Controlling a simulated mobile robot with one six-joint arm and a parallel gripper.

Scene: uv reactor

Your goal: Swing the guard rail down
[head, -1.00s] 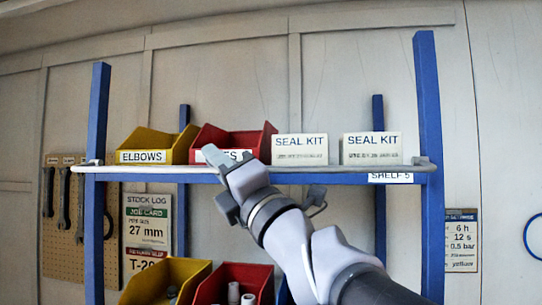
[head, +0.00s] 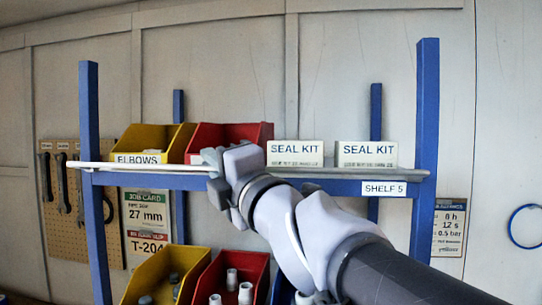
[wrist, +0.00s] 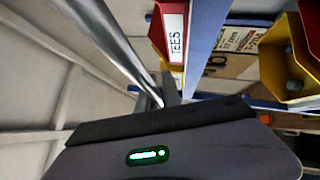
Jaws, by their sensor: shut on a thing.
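The guard rail (head: 130,166) is a thin pale bar running level along the front of the upper shelf, across both front posts. My gripper (head: 212,160) is shut on the rail left of its middle, in front of the red bin. In the wrist view the rail (wrist: 112,38) is a shiny bar running down to my gripper (wrist: 160,98). The jaws hide the part of the rail between them and, in the head view, the red bin's label.
On the upper shelf stand a yellow ELBOWS bin (head: 150,140), a red bin (head: 230,132) labelled TEES in the wrist view, and two SEAL KIT boxes (head: 294,154) (head: 366,155). Blue posts (head: 90,120) (head: 426,120) flank them. More bins (head: 165,275) sit below.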

